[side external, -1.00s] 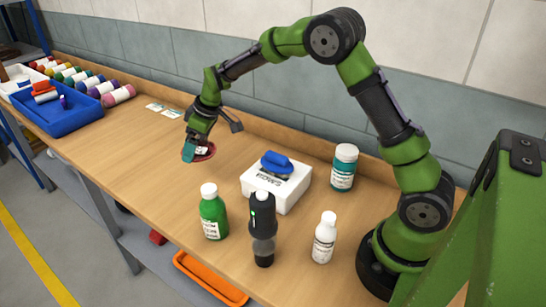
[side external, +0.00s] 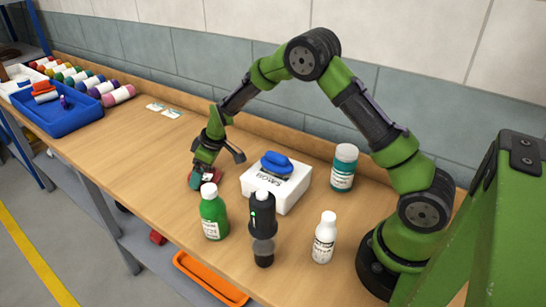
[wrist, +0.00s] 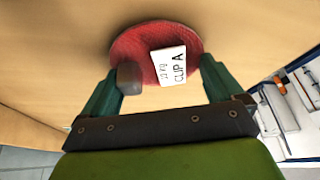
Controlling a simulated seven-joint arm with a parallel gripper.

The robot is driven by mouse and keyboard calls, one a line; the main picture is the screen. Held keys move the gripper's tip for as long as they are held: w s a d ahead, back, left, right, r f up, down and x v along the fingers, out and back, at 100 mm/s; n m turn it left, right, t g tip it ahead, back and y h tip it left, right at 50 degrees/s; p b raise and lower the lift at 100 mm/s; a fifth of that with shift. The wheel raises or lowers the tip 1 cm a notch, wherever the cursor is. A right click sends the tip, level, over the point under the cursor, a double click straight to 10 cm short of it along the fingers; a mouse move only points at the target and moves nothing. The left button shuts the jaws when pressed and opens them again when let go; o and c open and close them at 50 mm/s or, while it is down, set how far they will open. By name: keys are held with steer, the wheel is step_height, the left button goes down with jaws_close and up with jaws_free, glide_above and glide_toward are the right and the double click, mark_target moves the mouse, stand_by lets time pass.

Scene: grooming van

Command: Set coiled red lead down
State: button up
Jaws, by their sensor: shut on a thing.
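The coiled red lead (wrist: 135,46) is a flat round red coil with a white tag (wrist: 170,65) reading "CLIP A" and a dark rounded piece at its lower left. In the wrist view it lies between the two green fingers of my gripper (wrist: 160,80), which is shut on it. I cannot tell whether the lead touches the bench top.
A green bottle (side external: 213,215) stands just in front of my gripper. A white box (side external: 285,192) with a blue brush (side external: 277,162) is to the right. A black device (side external: 263,230), white bottle (side external: 325,240) and teal-labelled jar (side external: 344,168) stand further right. Bench left of the gripper is clear.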

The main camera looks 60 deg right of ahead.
steer(key=o, duration=0.8)
steer(key=shift+f, duration=0.1)
steer(key=shift+c, duration=0.2)
steer(key=shift+r, duration=0.4)
steer(key=s+r+m+t, duration=0.1)
steer(key=s+r+m, duration=0.1)
steer(key=s+r, duration=0.75)
steer(key=s+r+m, duration=0.2)
steer(key=s+r, duration=0.4)
steer(key=r, duration=0.6)
steer(key=s+a+r+m+t, duration=0.1)
steer(key=s+m, duration=0.3)
steer(key=s, duration=1.2)
steer(key=shift+a+r+m+t, duration=0.3)
steer(key=shift+a+t, duration=0.1)
steer(key=shift+t, duration=0.1)
